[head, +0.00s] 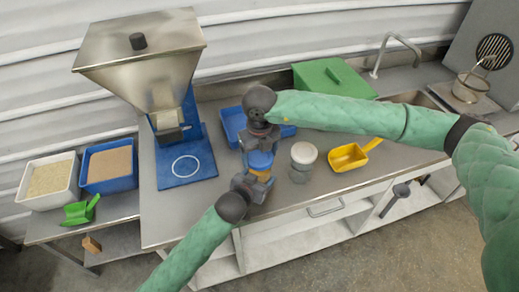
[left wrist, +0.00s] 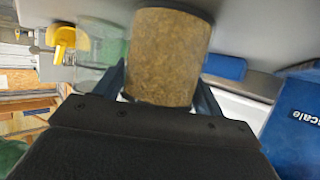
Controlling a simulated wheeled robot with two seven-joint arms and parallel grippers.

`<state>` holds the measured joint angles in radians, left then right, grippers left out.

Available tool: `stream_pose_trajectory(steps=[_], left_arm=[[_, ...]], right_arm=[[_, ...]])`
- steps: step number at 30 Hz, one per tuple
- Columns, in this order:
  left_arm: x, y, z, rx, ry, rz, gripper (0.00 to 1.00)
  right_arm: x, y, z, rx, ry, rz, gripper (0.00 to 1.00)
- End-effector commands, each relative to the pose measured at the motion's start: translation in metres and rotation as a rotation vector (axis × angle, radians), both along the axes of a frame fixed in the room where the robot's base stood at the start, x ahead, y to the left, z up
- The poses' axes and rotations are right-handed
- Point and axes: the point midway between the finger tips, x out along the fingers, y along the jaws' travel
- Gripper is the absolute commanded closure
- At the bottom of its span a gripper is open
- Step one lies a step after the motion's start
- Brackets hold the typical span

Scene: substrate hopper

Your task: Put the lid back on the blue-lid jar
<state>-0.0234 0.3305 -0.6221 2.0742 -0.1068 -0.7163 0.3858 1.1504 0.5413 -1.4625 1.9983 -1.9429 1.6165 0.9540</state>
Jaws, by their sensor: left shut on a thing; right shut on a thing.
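The jar (head: 262,173), filled with brown granules, stands upright between my two grippers in the head view. I cannot tell whether the lid is seated or just above the rim.
A white-lidded jar (head: 303,155) and a yellow scoop (head: 350,156) stand close on the right. A blue tray (head: 231,122) lies behind, and the blue hopper base (head: 185,168) is on the left. The bench front edge is close to my left gripper.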

Motion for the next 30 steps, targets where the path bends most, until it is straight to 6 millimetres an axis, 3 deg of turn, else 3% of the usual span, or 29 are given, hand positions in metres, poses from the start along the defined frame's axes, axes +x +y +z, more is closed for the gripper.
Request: stream_pose_trajectory(steps=[16, 30], left_arm=[[0.0, 0.001, -0.002, 0.003, 0.002, 0.001, 0.71], [0.0, 0.001, -0.002, 0.003, 0.003, 0.001, 0.71]], right_arm=[[0.0, 0.0, -0.002, 0.0, -0.001, 0.0, 0.45], [0.001, 0.0, -0.019, 0.001, 0.0, 0.0, 0.45]])
